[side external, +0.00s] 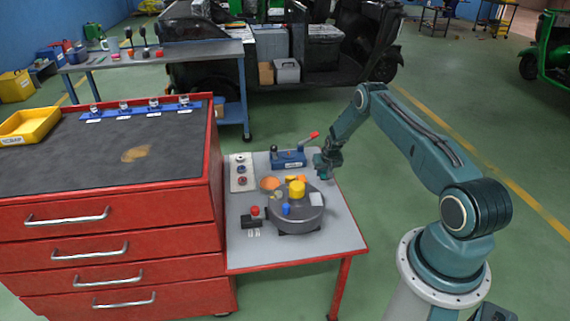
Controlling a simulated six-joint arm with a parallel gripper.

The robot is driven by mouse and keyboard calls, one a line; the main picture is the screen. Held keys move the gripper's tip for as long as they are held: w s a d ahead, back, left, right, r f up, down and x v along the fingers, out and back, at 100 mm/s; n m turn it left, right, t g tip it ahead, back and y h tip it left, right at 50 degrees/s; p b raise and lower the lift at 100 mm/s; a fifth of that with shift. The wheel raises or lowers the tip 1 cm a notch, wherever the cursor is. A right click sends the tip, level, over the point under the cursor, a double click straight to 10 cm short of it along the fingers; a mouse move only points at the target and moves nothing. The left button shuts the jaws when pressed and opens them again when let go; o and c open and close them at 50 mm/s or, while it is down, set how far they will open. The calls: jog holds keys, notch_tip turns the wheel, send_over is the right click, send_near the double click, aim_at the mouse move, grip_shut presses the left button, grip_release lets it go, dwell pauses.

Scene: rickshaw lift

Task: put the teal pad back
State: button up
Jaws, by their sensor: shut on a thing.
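My gripper (323,172) is at the right edge of the small grey table (262,258), to the right of the blue fixture. It points down and is shut on a small teal piece, which looks like the teal pad (322,175). The piece is small and close in colour to my arm, so its outline is hard to make out. A dark grey round turntable (310,222) stands on the table, below and left of my gripper. It carries a yellow cylinder (297,188), a blue peg (286,209), a pale block (316,199) and orange pieces.
A blue fixture with a red-handled lever (289,158) stands at the table's back. A pale plate with knobs (242,172) lies at the left, and a red button box (255,212) at the front left. A red drawer cabinet (110,225) adjoins the table's left side.

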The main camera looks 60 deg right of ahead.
aim_at(323, 176)
jog(key=shift+f, duration=1.65)
jog(key=shift+f, duration=0.1)
jog(key=o, duration=0.9)
jog(key=shift+o, duration=0.2)
jog(key=shift+s+a+r, duration=0.1)
jog(key=shift+r, duration=0.5)
jog(key=v, duration=1.1)
